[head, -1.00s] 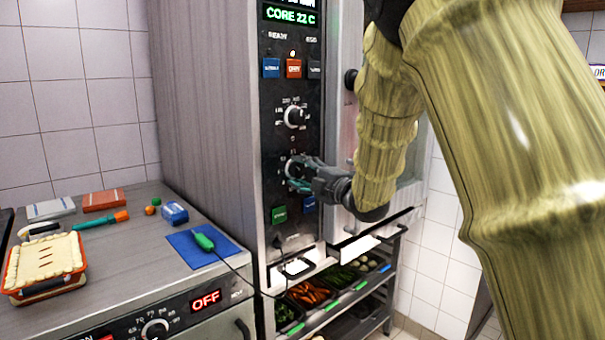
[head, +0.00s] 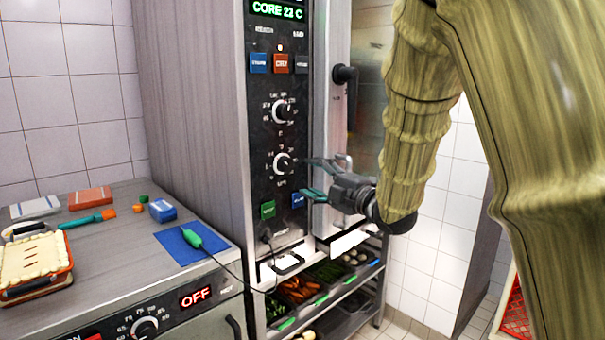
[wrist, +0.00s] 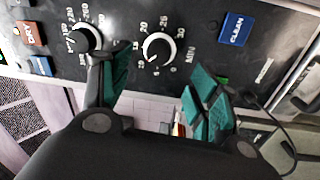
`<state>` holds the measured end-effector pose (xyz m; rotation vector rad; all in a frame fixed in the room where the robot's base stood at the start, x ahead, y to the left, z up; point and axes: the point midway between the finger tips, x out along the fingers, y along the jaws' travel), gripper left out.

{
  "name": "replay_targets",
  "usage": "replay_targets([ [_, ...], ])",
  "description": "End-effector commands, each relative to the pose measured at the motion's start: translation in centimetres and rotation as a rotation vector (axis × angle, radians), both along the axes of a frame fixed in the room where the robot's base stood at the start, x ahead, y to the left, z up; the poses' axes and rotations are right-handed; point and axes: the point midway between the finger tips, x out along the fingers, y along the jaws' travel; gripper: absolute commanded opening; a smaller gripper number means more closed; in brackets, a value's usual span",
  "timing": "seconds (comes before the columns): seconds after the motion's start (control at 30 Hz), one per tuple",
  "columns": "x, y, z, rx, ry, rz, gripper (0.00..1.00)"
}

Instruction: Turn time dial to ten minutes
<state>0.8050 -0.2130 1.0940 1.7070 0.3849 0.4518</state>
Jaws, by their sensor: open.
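The time dial (head: 283,163) is the lower round knob on the oven's black control panel. It also shows in the wrist view (wrist: 158,49), with MIN printed beside it and numbers around its rim. Its exact setting is too small to read for certain. My gripper (head: 308,178) is open and empty, to the right of the dial in the head view and apart from it. In the wrist view my gripper (wrist: 155,85) has its teal fingertips spread wide, with the dial beyond the gap between them.
The temperature dial (head: 283,111) sits above the time dial. Blue, red and dark buttons are higher up; a green button (head: 268,209) and a blue CLEAN button (wrist: 234,30) are below. The oven door handle (head: 345,76) juts out at right. A counter (head: 110,245) stands left.

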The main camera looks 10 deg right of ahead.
Motion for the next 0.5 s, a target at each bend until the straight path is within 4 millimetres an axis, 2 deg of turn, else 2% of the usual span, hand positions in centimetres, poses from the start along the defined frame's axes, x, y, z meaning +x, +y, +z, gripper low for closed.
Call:
replay_targets([
  [0.2, -2.0, -1.1, -0.2, 0.0, 0.0, 0.0, 0.61],
  [0.5, -2.4, -1.4, -0.3, 0.0, 0.0, 0.0, 0.61],
])
